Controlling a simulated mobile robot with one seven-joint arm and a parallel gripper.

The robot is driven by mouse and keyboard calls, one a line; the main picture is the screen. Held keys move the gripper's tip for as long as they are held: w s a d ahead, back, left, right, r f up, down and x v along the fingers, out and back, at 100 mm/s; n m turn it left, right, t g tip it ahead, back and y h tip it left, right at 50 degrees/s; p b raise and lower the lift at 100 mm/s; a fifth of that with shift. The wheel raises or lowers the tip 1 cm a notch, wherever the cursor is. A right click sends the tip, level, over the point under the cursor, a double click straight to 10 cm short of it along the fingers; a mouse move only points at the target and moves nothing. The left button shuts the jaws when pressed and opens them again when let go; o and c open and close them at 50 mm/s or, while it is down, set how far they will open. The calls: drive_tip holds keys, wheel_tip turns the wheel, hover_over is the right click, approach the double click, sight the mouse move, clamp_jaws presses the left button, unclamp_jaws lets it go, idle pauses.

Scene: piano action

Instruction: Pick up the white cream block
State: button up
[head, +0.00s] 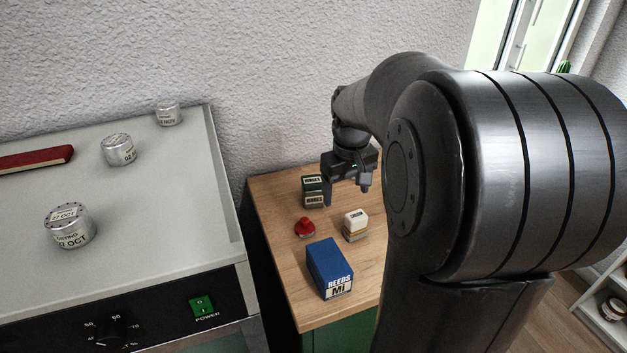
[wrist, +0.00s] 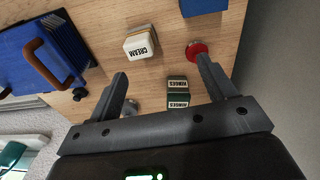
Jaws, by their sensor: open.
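The white cream block (head: 356,221) stands on the wooden cabinet top, with a white upper part over a tan base. In the wrist view the cream block (wrist: 140,42) shows its CREAM label and lies beyond the fingertips, nearer the left finger. My gripper (head: 347,193) is open and empty above the cabinet top, behind the block in the head view. In the wrist view the gripper (wrist: 160,70) has its two fingers spread wide. It is apart from the block.
A red knob-like piece (head: 305,228) stands left of the block. Green-and-cream HINGES boxes (head: 314,192) stand behind it, and a blue REEDS box (head: 329,268) in front. A grey machine (head: 150,210) with silver canisters is at left. The wrist view shows a blue case (wrist: 50,55) with a brown handle.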

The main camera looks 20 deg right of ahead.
drive_tip(key=g, duration=0.1)
hover_over(357, 215)
drive_tip(key=f, duration=0.3)
drive_tip(key=shift+w+a+f, duration=0.15)
drive_tip(key=shift+w+f, duration=0.05)
drive_tip(key=shift+f, duration=0.2)
wheel_tip(357, 215, down, 11)
drive_tip(key=shift+s+r, duration=0.1)
drive_tip(key=shift+s, duration=0.05)
drive_tip(key=shift+c, duration=0.3)
drive_tip(key=c, duration=1)
